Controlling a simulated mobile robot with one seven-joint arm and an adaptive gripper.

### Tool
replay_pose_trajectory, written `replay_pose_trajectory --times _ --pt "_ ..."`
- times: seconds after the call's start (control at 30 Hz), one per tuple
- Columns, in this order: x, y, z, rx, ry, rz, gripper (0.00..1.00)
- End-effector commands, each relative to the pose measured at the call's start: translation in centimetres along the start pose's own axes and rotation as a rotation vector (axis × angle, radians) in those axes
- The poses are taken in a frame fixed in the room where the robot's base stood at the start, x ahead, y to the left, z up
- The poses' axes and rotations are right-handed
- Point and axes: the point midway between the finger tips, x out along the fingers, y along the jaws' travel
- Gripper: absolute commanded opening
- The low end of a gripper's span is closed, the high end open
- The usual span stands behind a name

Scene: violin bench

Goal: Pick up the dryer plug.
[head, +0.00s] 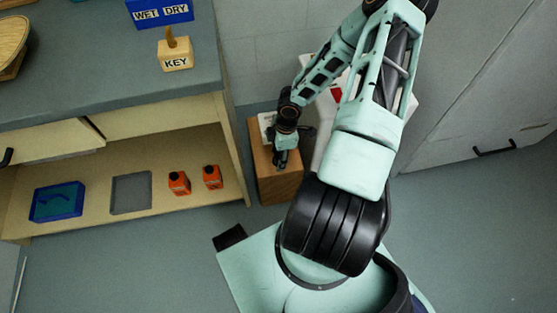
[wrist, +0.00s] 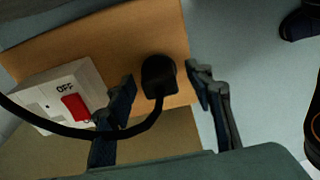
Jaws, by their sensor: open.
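The black dryer plug (wrist: 158,75) is on the wooden block (wrist: 110,45) in the wrist view. Its black cable (wrist: 75,132) curves down and to the left, passing in front of the white switch box. My gripper (wrist: 161,73) is open, with one finger on each side of the plug and a visible gap to each. I cannot tell how deep the fingers reach or whether the plug sits in a socket. In the head view my gripper (head: 282,160) is over the wooden block (head: 280,189), and the plug cannot be made out.
A white switch box (wrist: 58,83) with a red switch (wrist: 76,108) marked OFF is left of the plug. Grey floor lies right of the block.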

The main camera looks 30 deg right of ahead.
Motion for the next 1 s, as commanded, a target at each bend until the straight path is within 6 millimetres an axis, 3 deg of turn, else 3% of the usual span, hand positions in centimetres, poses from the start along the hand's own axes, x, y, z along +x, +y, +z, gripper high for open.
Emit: replay_pose_trajectory --times 0.13,0.5,0.77,1.0 --pt "-0.1 0.0 0.0 0.0 0.0 0.0 0.47" --pt "-0.1 0.0 0.0 0.0 0.0 0.0 0.06" --pt "-0.2 0.0 -0.1 0.0 0.0 0.0 0.06" --pt "-1.4 0.2 -0.7 -0.002 0.0 0.001 0.06"
